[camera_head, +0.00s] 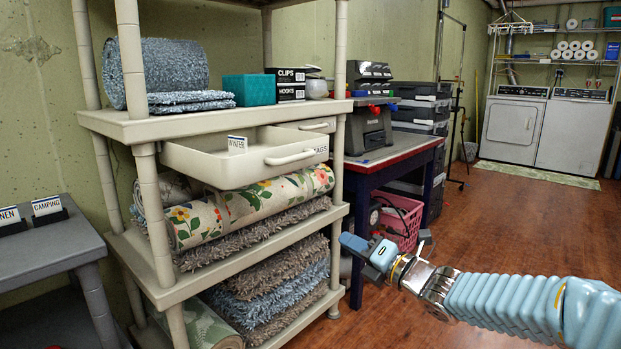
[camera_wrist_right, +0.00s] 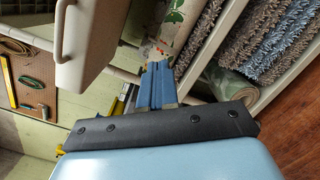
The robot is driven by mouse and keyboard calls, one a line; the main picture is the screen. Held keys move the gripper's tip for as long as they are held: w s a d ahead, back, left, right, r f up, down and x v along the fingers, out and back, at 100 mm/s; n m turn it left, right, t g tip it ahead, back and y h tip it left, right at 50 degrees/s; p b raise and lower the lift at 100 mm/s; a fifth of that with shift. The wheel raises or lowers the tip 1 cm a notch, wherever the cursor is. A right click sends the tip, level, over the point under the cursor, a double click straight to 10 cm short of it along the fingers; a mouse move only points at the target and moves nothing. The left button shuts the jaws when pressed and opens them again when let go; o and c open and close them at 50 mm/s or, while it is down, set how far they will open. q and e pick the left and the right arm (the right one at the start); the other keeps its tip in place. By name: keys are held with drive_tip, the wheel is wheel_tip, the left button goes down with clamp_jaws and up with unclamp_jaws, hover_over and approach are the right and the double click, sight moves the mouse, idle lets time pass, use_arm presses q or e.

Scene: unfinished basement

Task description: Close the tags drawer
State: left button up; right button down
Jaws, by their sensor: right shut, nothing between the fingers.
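The tags drawer (camera_head: 245,158) is a cream drawer pulled well out from under the shelf top, with TAGS lettered on the right of its front. Its bar handle (camera_head: 290,157) faces the room. A WINTER card stands inside it. In the wrist view the drawer front (camera_wrist_right: 88,45) and its handle (camera_wrist_right: 60,30) show at upper left. My right gripper (camera_head: 366,252) is shut and empty, lower than the drawer and to its right, apart from it. Its blue fingers (camera_wrist_right: 156,85) show in the wrist view. My left gripper is not in view.
A second drawer (camera_head: 318,125) beside it looks shut. Rolled rugs (camera_head: 250,208) fill the shelf below. A grey table (camera_head: 45,255) is at left. The wooden floor is open at right.

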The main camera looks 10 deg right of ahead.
drive_tip(key=s+r+n+y, duration=0.3)
drive_tip(key=s+r+n, duration=0.4)
drive_tip(key=r+n, duration=0.55)
drive_tip(key=p, duration=0.2)
approach(299, 159)
drive_tip(key=x, duration=0.5)
drive_tip(key=shift+w+a, duration=0.1)
drive_tip(key=shift+x, duration=0.8)
drive_tip(key=shift+w, duration=0.1)
